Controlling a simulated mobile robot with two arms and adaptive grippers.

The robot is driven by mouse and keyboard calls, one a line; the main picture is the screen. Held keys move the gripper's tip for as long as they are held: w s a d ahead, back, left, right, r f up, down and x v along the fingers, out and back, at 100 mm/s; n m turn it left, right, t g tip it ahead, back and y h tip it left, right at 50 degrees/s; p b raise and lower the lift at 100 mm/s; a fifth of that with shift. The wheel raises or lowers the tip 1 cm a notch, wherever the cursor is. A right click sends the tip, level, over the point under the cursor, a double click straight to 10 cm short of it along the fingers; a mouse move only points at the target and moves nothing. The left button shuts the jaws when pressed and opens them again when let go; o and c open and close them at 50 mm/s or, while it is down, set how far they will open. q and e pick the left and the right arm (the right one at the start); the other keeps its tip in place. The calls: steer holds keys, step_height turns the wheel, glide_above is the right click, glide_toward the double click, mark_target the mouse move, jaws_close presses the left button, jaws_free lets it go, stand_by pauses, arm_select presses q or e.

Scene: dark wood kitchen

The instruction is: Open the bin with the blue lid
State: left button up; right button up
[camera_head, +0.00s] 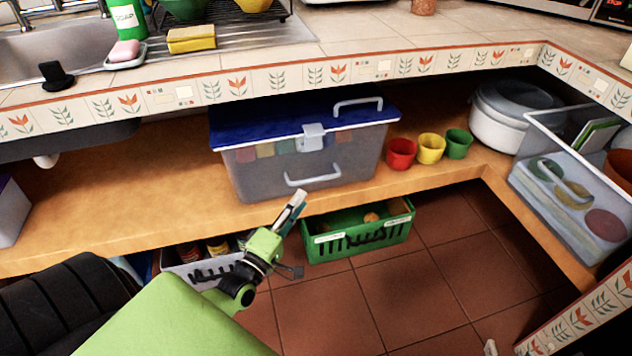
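The bin (305,165) is a clear grey box with a blue lid (255,118). It stands on the wooden shelf under the counter. The lid is down on the box, with a pale latch (313,137) at its front middle. A light handle (358,106) is on the lid's right side and another (312,178) is low on the front. My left gripper (292,208) is in front of and below the bin, pointing up toward it, seemingly empty. Its fingers overlap from this angle, so their opening is unclear. A small pale piece (490,348) at the bottom edge may be my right gripper's tip.
The tiled counter edge (320,75) overhangs the shelf just above the bin. Red (401,154), yellow (431,148) and green (457,143) cups stand right of it. A green crate (355,240) and a grey basket (200,270) are below the shelf. A clear box (565,205) is at right.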

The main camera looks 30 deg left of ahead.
mark_target(316, 179)
arm_select(q)
steer(key=w, duration=0.3)
steer(key=w+b, duration=0.1)
steer(key=w, duration=0.1)
steer(key=w+r, duration=0.1)
steer(key=w, duration=0.2)
steer(key=shift+w+a, duration=0.3)
steer(key=shift+w, duration=0.05)
steer(key=shift+w+b, duration=0.3)
steer(key=shift+w, duration=0.05)
arm_select(e)
steer(key=w+a+r+t+y, duration=0.1)
steer(key=w+r+t, duration=0.3)
steer(key=r, duration=0.4)
steer(key=shift+w+a+r+t+y, duration=0.3)
steer(key=shift+w+a+t, duration=0.15)
steer(key=shift+a, duration=0.25)
arm_select(q)
jaws_close()
